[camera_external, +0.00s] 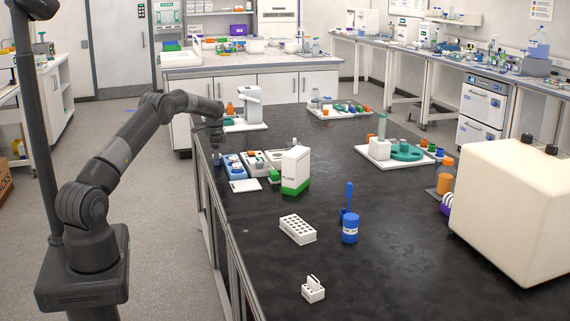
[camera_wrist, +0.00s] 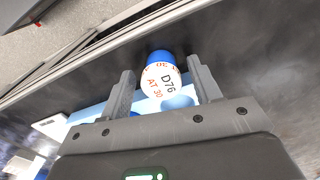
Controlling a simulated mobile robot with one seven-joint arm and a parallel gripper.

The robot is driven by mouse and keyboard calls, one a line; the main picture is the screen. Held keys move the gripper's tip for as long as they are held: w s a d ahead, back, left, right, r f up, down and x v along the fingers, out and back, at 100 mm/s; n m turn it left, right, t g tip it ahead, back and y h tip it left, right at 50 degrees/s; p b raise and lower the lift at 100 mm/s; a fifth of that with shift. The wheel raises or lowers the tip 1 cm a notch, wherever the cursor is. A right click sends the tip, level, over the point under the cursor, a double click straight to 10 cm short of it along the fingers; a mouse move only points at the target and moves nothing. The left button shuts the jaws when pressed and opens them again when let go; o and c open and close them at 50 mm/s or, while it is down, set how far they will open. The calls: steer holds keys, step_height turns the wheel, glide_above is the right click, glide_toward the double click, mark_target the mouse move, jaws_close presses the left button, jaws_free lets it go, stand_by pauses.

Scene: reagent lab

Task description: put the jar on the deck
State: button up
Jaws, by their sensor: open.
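A white jar with a blue end and a printed label (camera_wrist: 162,78) lies between the two fingers of my gripper (camera_wrist: 163,88) in the wrist view. The fingers are apart on either side of it, and I cannot tell whether they touch it. A light blue surface (camera_wrist: 90,113) shows beside the jar. A row of blue and grey units (camera_external: 235,168) stands just right of the gripper; I cannot tell which part is the deck.
A white instrument (camera_external: 248,108) stands behind my gripper. The bench's front middle is mostly clear.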

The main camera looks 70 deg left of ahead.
step_height(320, 180, up, 12)
steer(key=shift+f, duration=0.25)
steer(key=w+d+r+t, duration=0.1)
steer(key=w+d+r, duration=0.2)
steer(key=d+r, duration=0.5)
steer(key=w+d+r, duration=0.3)
steer(key=d+r, duration=0.3)
steer(key=d, duration=0.5)
steer(key=s+d+r+t+y, duration=0.15)
steer(key=d+r, duration=0.25)
steer(key=d, duration=0.5)
steer(key=s+d+r, duration=0.2)
steer(key=d+r, duration=0.1)
steer(key=d, duration=0.6)
steer(key=s+d+r+n+t, duration=0.1)
steer(key=s+d, duration=0.4)
steer(key=d, duration=0.3)
steer(key=s+d+t, duration=0.1)
steer(key=s+d, duration=0.5)
steer(key=d, duration=0.2)
steer(key=s+d+f, duration=0.3)
steer(key=s+d, duration=0.1)
steer(key=s, duration=0.3)
steer(key=s+d+f+t+h, duration=0.1)
steer(key=s+d+f, duration=0.3)
steer(key=s+d, duration=0.1)
steer(key=shift+s+d+f+n, duration=0.15)
steer(key=shift+s+f+n, duration=0.2)
steer(key=shift+s, duration=0.5)
